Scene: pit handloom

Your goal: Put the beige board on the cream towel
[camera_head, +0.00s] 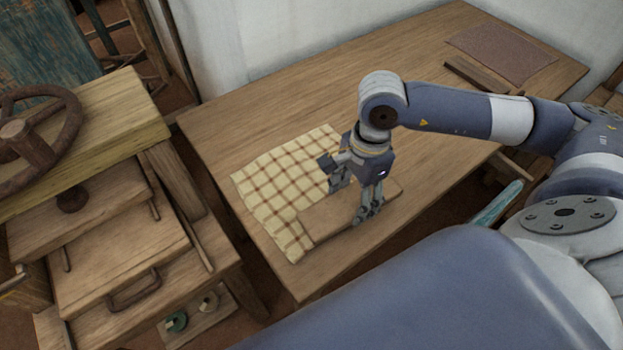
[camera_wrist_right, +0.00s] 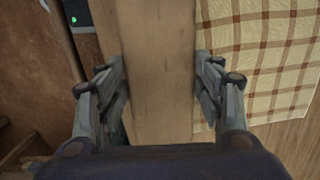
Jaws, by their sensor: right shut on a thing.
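The beige board (camera_head: 325,219) is a flat wooden piece at the front edge of the table, its left end overlapping the lower right part of the cream towel (camera_head: 272,185). The towel lies flat with a brown check pattern. My right gripper (camera_head: 353,200) points down and is shut on the board. In the right wrist view the board (camera_wrist_right: 155,70) runs between the two fingers, with the towel (camera_wrist_right: 262,55) to its right. I cannot tell whether the board touches the towel or hovers just above it. My left gripper is not in view.
The wooden table (camera_head: 290,100) is clear behind the towel. A brown mat (camera_head: 502,52) and a dark bar (camera_head: 474,76) lie at its far right. The wooden loom frame (camera_head: 95,155) with a wheel (camera_head: 68,135) stands at the left, across a gap.

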